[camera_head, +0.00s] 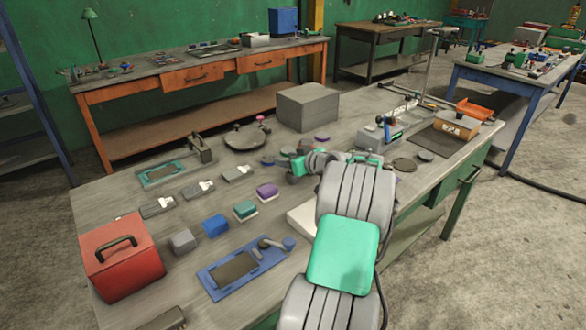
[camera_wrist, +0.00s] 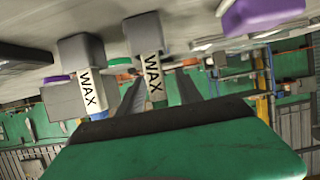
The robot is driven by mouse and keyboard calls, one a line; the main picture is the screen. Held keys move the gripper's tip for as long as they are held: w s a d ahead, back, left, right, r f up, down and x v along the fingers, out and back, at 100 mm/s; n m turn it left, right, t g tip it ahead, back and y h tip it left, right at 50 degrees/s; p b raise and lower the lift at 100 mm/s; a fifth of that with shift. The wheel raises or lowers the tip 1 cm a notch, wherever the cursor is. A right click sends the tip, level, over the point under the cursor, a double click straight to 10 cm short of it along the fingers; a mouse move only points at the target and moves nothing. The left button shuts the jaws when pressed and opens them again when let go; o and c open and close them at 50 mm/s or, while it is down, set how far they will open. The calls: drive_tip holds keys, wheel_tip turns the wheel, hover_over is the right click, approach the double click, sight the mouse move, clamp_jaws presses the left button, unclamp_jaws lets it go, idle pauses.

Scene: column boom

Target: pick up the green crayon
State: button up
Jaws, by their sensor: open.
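I cannot make out a green crayon for certain in either view. A small green thing (camera_wrist: 119,62) shows between two grey WAX blocks in the wrist view, too small to name. My gripper (camera_wrist: 158,88) has its two dark fingers apart, with nothing seen held between them. The left WAX block (camera_wrist: 86,88) and the right WAX block (camera_wrist: 152,72) stand beyond or beside the fingers; I cannot tell whether they touch. In the head view my arm reaches over the table, and the fingers cannot be made out clearly.
The grey worktable (camera_head: 125,195) holds a red toolbox (camera_head: 122,258), a blue tray (camera_head: 243,268), a teal block (camera_head: 245,209), a purple block (camera_head: 267,191), a large grey box (camera_head: 307,107) and a teal-framed tray (camera_head: 161,174). Small bare patches lie between them.

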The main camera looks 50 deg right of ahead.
drive_tip(key=shift+c, duration=0.3)
clamp_jaws()
idle(0.3)
